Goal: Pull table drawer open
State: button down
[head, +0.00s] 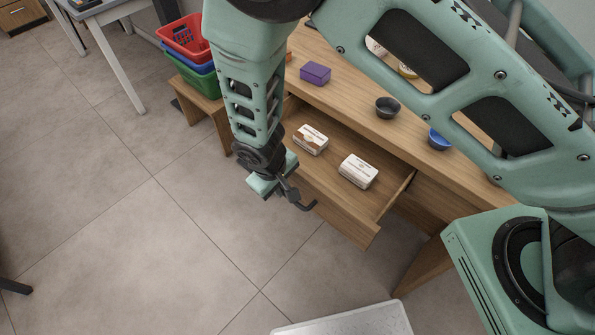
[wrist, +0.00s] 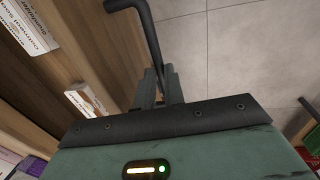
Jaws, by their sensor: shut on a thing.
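The table drawer (head: 350,228) stands pulled well out from under the wooden table (head: 345,104). It holds two white-and-brown boxes, one (head: 310,139) toward the left and one (head: 358,171) toward the right. My gripper (head: 288,190) is at the drawer's front and shut on the dark drawer handle (head: 306,206). The handle's bent bar (wrist: 145,30) also shows in the wrist view, running up from between my fingers (wrist: 159,88). My arm hides part of the drawer's left side in the head view.
A purple box (head: 315,73), a dark bowl (head: 387,107) and a blue bowl (head: 439,140) stand on the table top. Stacked red, blue and green baskets (head: 190,85) sit on a low wooden stand at left. The floor before the drawer is clear.

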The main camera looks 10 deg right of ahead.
jog(key=shift+s+a, duration=0.55)
jog(key=shift+a, duration=0.25)
jog(key=shift+s+a, duration=0.55)
jog(key=shift+a, duration=0.2)
jog(key=c, duration=1.5)
grip_release()
jog(key=a+r+b, duration=0.1)
jog(key=r, duration=0.4)
jog(key=s+r+b, duration=0.1)
jog(key=r, duration=0.5)
jog(key=s+a+r+b, duration=0.1)
jog(key=r, duration=0.5)
jog(key=shift+a+r, duration=0.1)
jog(key=shift+a, duration=0.2)
jog(key=shift+d, duration=0.1)
jog(key=s+d+r, duration=0.2)
jog(key=s+d, duration=0.2)
jog(key=d, duration=0.1)
jog(key=s+d+r+y, duration=0.1)
jog(key=s+d+r, duration=0.2)
jog(key=s+d, duration=0.1)
jog(key=s+d+r+g+y, duration=0.1)
jog(key=s+d+r, duration=0.2)
jog(key=d, duration=0.3)
jog(key=shift+s+d+n, duration=0.1)
jog(key=shift+s+n, duration=0.3)
jog(key=shift+s, duration=0.25)
